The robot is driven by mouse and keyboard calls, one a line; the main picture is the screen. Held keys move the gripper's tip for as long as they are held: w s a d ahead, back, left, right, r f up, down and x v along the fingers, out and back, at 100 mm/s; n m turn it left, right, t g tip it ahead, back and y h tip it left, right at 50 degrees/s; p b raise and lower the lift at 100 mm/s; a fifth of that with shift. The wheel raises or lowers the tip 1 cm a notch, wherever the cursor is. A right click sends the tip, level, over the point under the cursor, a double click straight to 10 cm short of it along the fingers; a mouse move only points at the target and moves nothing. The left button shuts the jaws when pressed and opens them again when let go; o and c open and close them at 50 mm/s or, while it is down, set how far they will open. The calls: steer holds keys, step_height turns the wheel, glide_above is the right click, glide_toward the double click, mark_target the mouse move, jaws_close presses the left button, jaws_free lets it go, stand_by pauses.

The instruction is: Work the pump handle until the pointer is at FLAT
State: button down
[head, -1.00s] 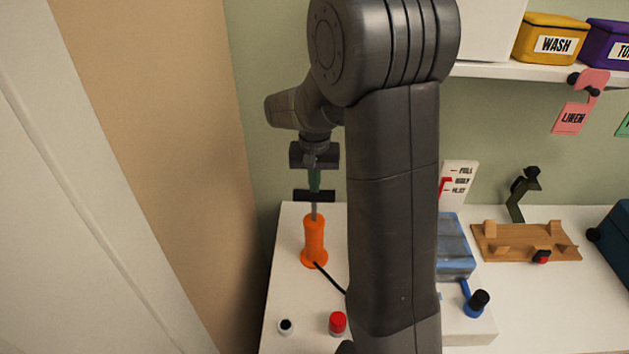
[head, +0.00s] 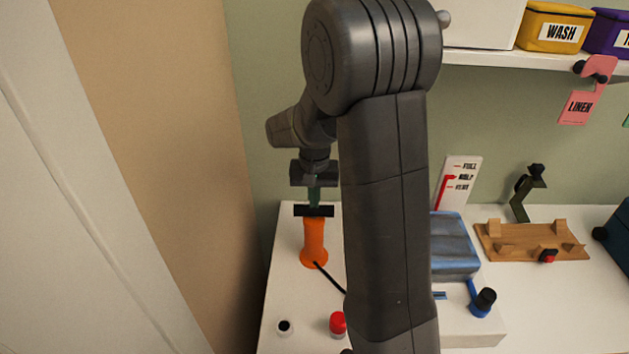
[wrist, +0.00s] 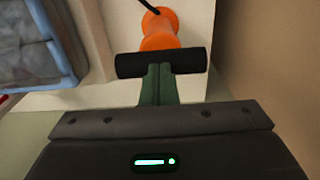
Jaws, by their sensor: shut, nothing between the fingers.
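The pump has an orange body (head: 314,245) and a black crossbar handle (head: 314,211), standing upright at the left of the white counter. The handle sits right at the top of the body. My gripper (head: 314,202) is shut, its green fingers pointing down onto the handle's middle. In the wrist view my fingertips (wrist: 159,72) meet the black bar (wrist: 185,61), with the orange body (wrist: 160,30) beyond; nothing is between the fingers. The gauge card (head: 470,172) reads FULL, HALF, FLAT from the top. Its red pointer (head: 446,186) stands about level with HALF.
A black hose runs from the pump behind my arm. A blue bag (head: 455,245) lies to the right, partly hidden by my arm. A red-capped item (head: 338,322), a small dark-topped item (head: 285,327) and a wooden rack (head: 530,241) stand on the counter. A wall closes the left side.

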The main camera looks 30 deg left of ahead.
steer(key=shift+s+d+f, duration=0.1)
steer(key=shift+s+f, duration=0.05)
steer(key=shift+f, duration=0.15)
step_height(320, 180, up, 14)
steer(key=shift+r, duration=0.2)
stand_by(1.4)
stand_by(0.5)
step_height(320, 180, up, 7)
steer(key=p, duration=0.2)
steer(key=shift+w, duration=0.2)
steer(key=shift+f, duration=0.2)
step_height(320, 180, down, 14)
steer(key=shift+r+p, duration=0.1)
steer(key=shift+p, duration=0.4)
